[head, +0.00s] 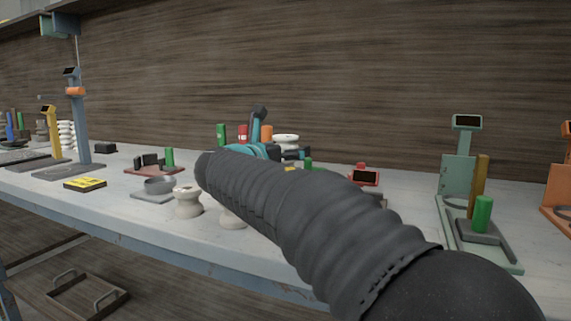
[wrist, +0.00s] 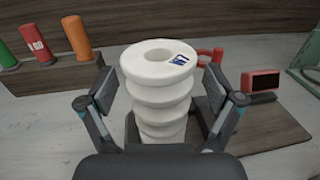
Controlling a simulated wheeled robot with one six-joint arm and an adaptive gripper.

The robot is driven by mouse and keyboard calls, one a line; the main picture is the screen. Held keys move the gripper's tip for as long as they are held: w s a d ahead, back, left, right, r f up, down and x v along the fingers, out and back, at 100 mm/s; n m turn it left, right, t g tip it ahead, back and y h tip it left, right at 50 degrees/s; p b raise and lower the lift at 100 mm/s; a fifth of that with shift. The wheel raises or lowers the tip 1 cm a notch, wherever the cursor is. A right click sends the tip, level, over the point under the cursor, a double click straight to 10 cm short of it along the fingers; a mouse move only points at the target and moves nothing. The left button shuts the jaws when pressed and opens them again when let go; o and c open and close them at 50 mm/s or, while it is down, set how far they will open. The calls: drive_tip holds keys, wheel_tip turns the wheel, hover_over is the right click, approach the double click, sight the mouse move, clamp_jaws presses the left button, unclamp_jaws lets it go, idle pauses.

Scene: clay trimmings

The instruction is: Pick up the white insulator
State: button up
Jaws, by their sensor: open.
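The white insulator (wrist: 160,98) is a ribbed column with a hole in its top and a small blue-and-white label. In the wrist view it stands upright between the fingers of my gripper (wrist: 161,92). The fingers are open, one on each side, and a gap shows beside each upper pad. Its lower part is hidden behind my gripper body. In the head view a white ribbed top (head: 286,138), apparently the same insulator, shows beyond my arm, which hides much of the gripper.
Green, red and orange cylinders (wrist: 77,36) stand in a block at the left. A red display unit (wrist: 262,81) stands at the right. Two white spool-like pieces, one of them clear of my arm (head: 188,202), stand near the bench's front edge. The wall is behind.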

clamp_jaws()
drive_tip(key=shift+r, duration=0.1)
drive_tip(key=shift+r, duration=0.1)
wheel_tip(320, 180, up, 9)
drive_tip(key=p, duration=0.2)
drive_tip(key=shift+r+p, duration=0.2)
drive_tip(key=shift+p, duration=0.1)
drive_tip(key=shift+r+p, duration=1)
drive_tip(key=shift+r, duration=0.05)
